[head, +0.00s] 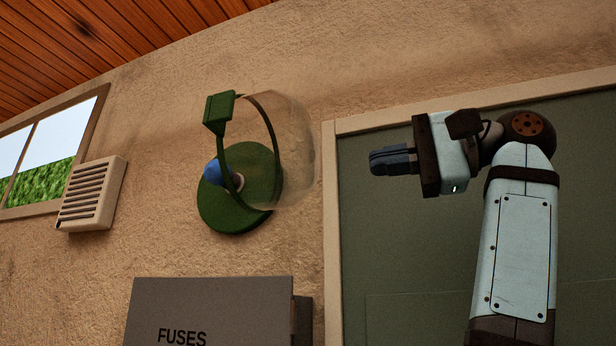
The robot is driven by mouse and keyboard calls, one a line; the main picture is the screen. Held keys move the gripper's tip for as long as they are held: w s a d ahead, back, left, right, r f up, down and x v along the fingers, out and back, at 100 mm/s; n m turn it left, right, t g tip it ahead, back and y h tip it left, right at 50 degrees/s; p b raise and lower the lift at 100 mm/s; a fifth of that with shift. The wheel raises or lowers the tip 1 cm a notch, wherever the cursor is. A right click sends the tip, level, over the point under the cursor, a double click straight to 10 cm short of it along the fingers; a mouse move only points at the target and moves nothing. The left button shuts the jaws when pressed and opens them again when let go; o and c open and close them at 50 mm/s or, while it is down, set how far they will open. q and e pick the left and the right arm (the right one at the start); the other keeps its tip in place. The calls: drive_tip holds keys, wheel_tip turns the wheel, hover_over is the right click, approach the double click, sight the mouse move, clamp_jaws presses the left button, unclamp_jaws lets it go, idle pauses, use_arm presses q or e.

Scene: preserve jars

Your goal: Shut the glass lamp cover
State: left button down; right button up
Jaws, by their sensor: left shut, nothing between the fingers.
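The lamp has a round green base (235,215) on the wall, with a blue bulb (213,172) at its middle. Its clear glass cover (295,150) stands open: the green rim is swung away from the base and the dome bulges to the right. A green block (218,112) sits on the rim's upper left. The hinge cannot be made out. My left gripper (374,162) is shut and empty, to the right of the glass and apart from it, its fingers pointing left. My right gripper is out of view.
A grey box marked FUSES (210,305) is below the lamp. A slatted beige vent (92,195) and a window (45,150) are at left. A framed green panel (400,260) lies behind my arm. The wall between lamp and gripper is clear.

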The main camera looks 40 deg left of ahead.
use_arm(q)
drive_tip(key=a, duration=0.2)
drive_tip(key=p, duration=0.1)
approach(289, 181)
drive_tip(key=a, duration=0.3)
drive_tip(key=x, duration=0.2)
drive_tip(key=p+x, duration=0.1)
drive_tip(key=x, duration=0.1)
drive_tip(key=shift+s+d+r, duration=0.1)
drive_tip(key=shift+s, duration=0.25)
drive_tip(key=shift+s+a, duration=0.1)
drive_tip(key=shift+a, duration=0.1)
drive_tip(key=shift+w+a, duration=0.15)
drive_tip(key=shift+w, duration=0.1)
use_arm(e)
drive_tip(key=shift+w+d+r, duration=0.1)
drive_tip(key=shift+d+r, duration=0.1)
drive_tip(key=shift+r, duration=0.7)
use_arm(q)
drive_tip(key=shift+s, duration=0.2)
